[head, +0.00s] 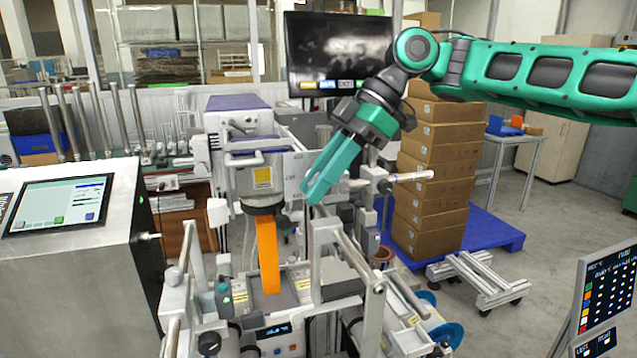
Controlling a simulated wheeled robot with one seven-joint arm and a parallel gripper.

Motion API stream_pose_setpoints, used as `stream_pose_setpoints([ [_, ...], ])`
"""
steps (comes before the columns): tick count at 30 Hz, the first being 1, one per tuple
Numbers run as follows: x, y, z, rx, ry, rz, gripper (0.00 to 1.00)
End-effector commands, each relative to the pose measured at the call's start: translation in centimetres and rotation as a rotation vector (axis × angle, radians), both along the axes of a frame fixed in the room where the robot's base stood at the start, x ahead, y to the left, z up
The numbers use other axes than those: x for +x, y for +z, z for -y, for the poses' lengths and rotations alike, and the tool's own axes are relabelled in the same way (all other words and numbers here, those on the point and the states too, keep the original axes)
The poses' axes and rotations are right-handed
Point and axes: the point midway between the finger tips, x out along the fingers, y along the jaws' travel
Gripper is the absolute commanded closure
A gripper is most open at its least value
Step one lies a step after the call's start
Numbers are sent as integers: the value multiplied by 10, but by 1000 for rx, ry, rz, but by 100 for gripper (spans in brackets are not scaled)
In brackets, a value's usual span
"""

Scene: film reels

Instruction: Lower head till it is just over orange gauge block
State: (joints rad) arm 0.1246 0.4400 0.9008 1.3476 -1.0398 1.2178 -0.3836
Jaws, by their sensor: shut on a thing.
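The orange gauge block (268,256) stands upright on the grey bed of the machine. The head (262,207) is a dark, round-edged piece under the machine's white upper body, right above the block's top in the head view. I cannot tell whether a thin gap lies between them. My gripper (312,192), with green fingers, points down and left beside the head, on its right. Its fingers are shut on a small part of the machine there, and they hide most of that part, so its shape is unclear.
A metal cabinet with a touch screen (60,205) stands at the left. Metal rails and posts (345,250) rise in front of and below my gripper. Stacked cartons (432,185) stand on a blue pallet at the right.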

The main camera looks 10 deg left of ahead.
Motion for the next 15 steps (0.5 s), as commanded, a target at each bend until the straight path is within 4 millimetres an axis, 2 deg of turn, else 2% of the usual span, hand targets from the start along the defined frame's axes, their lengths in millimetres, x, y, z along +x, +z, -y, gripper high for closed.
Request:
stream_pose_setpoints([
  [1,-8,3,-4,-35,20,32,100],
  [15,-8,2,-4,-295,19,191,99],
])
